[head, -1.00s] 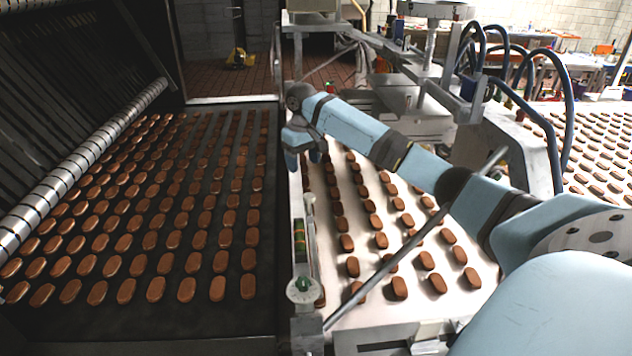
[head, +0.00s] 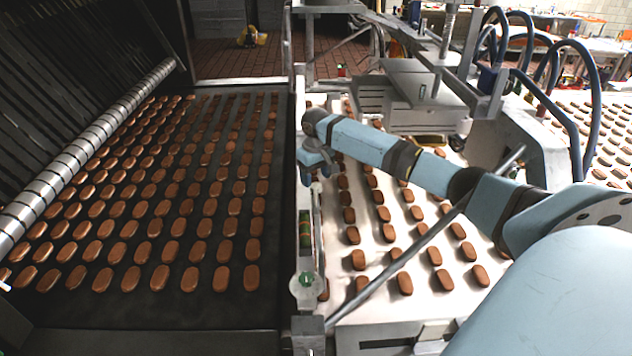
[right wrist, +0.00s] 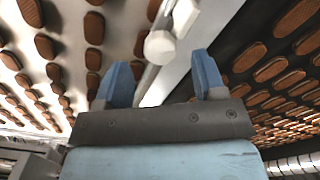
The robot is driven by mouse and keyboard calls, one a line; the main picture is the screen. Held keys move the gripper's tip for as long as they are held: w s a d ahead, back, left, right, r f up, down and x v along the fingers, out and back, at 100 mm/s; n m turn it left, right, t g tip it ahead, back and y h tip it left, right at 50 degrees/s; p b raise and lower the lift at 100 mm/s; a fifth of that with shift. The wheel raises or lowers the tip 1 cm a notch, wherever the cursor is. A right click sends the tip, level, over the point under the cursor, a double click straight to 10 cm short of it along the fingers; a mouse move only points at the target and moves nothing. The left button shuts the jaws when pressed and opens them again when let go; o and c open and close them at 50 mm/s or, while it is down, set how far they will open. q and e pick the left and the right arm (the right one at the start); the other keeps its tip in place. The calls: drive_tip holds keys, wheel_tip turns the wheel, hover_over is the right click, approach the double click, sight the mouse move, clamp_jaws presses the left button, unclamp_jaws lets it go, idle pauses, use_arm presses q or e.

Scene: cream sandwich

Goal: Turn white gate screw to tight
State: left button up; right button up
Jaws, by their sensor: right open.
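In the right wrist view, a white knob with a flat, faceted end (right wrist: 160,47), which looks like the white gate screw, sits on a pale rail. My right gripper (right wrist: 162,82) is open, its two blue fingers apart on either side of the knob's line. The knob shows beyond the fingertips, with nothing held. In the head view, my right gripper (head: 314,172) hangs over the upper part of the narrow rail between the two belts. The screw is too small and partly hidden there to make out clearly. My left gripper is not in view.
A dark belt (head: 150,310) with rows of brown biscuits lies on the left, a white belt (head: 400,310) with biscuits on the right. A round knob with a green centre (head: 305,286) is at the rail's near end. A slanted metal bar (head: 400,262) crosses the white belt.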

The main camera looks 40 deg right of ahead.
sight(316, 185)
drive_tip(key=shift+f, duration=1.55)
drive_tip(key=shift+c, duration=0.2)
